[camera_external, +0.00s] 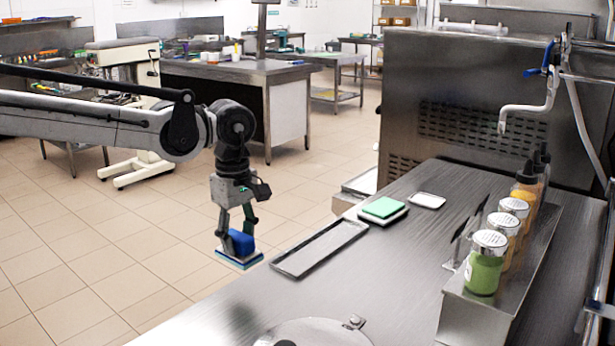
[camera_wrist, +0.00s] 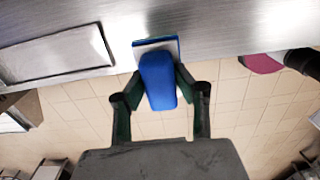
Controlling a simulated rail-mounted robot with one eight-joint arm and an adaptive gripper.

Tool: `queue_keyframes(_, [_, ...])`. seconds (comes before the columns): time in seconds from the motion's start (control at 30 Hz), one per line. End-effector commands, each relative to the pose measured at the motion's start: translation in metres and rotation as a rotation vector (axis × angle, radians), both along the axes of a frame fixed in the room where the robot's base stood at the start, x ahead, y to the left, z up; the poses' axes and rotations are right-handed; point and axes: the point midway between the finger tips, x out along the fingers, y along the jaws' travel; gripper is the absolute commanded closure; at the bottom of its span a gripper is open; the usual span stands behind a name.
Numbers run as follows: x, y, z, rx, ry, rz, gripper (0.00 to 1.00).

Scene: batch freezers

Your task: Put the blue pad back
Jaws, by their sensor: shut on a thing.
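The blue pad (camera_external: 240,246) has a blue block handle on top and a flat blue-and-white base. My gripper (camera_external: 237,222) is shut on its handle and holds it in the air, roughly level, at the counter's left edge. In the wrist view, the blue pad (camera_wrist: 158,82) sits between my two fingers (camera_wrist: 157,76), its base overlapping the counter edge. A green pad (camera_external: 384,207) lies on a small white tray at the counter's back left. A second small white tray (camera_external: 428,201), beside it, is empty.
A long shallow metal tray (camera_external: 318,249) lies empty along the counter's left edge, right of the held pad. A round metal lid (camera_external: 318,334) is at the front. Several shaker jars (camera_external: 484,270) and bottles stand in a rack at right. The counter (camera_external: 395,265) between is clear.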

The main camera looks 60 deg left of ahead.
Motion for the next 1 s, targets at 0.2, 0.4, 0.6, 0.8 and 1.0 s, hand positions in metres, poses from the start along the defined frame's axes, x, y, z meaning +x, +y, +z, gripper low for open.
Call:
queue_keyframes(0.2, [0.027,-0.032,-0.025,0.0,0.0,-0.001,1.0])
queue_keyframes(0.4, [0.039,-0.046,-0.037,0.0,0.0,0.0,1.0])
queue_keyframes(0.6, [0.041,-0.048,-0.046,0.0,0.0,0.001,1.0])
queue_keyframes(0.8, [0.041,-0.048,-0.073,0.0,0.0,0.001,1.0])
queue_keyframes(1.0, [0.04,-0.048,-0.078,0.0,0.0,0.001,1.0])
